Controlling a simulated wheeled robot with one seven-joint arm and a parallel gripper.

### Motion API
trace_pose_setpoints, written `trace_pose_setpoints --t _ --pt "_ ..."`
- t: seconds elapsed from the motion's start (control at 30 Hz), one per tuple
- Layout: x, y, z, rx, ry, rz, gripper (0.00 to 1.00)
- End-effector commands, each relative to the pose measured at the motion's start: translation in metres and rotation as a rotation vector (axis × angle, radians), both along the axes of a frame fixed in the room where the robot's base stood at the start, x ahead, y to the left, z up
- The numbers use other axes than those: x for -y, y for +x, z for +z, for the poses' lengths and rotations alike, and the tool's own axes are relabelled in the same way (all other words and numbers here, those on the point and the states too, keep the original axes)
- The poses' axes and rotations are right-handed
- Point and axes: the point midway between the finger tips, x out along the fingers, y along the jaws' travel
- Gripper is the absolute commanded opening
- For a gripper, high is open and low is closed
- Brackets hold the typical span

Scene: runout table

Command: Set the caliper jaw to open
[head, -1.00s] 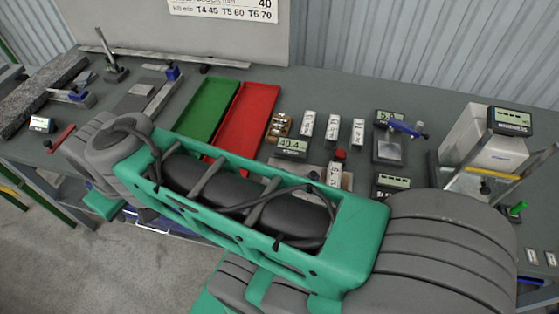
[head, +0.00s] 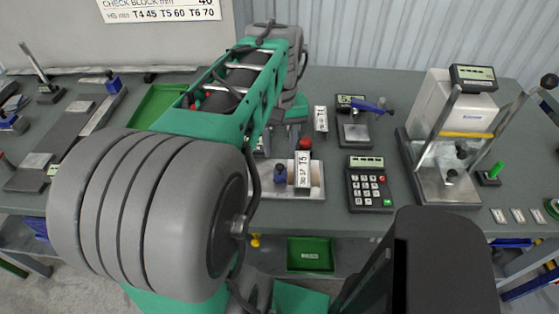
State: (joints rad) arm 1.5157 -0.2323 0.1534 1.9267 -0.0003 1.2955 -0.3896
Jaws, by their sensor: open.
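No caliper can be named with certainty. A pale metal fixture (head: 317,190) at the middle of the bench carries a blue knob (head: 280,172), a red knob (head: 305,144) and an upright white block marked T5 (head: 303,176). The block stands right of the blue knob. The arm covers the fixture's left and back parts, so any jaw opening there cannot be read. My arm reaches over the bench, its far end near the back centre.
A keypad unit (head: 369,184) and a small display stand with a blue lever (head: 372,104) lie right of the fixture. A large tester (head: 452,110) stands farther right. A green tray (head: 158,104) is partly behind the arm. Bare bench shows between keypad and tester.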

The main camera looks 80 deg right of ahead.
Motion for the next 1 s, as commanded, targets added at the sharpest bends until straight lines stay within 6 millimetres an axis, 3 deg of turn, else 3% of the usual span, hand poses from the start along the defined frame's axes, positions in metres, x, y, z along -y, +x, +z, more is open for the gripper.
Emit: trace_pose_setpoints --t 0.23,0.57,1.0 --pt "-0.001 0.000 -0.045 0.000 0.002 0.000 0.43" --pt "0.000 0.001 -0.054 0.000 -0.002 0.000 0.43" --pt "0.000 0.001 -0.053 0.000 -0.002 0.000 0.08"
